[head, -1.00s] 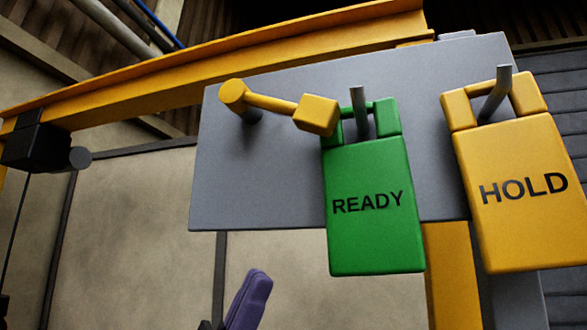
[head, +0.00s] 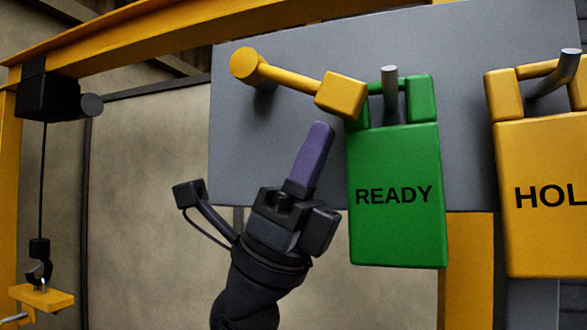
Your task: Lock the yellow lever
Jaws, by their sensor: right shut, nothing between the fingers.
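The yellow lever (head: 290,78) is mounted on the grey panel (head: 300,140). Its round pivot is at the left and its block-shaped handle is at the right, slightly lower, beside the top of the green READY tag. My right gripper (head: 318,132) is shut and empty, with its purple fingers pointing up. In the picture its tips lie just below the lever's handle block, left of the READY tag (head: 396,235). They appear apart from the lever, though the depth gap is hard to judge. My left gripper is not in view.
The READY tag hangs from a peg (head: 390,85) close to the lever's handle. A yellow HOLD tag (head: 545,245) hangs from another peg at the right. A yellow beam (head: 180,50) runs above, and a hook on a cable (head: 40,262) hangs at the left.

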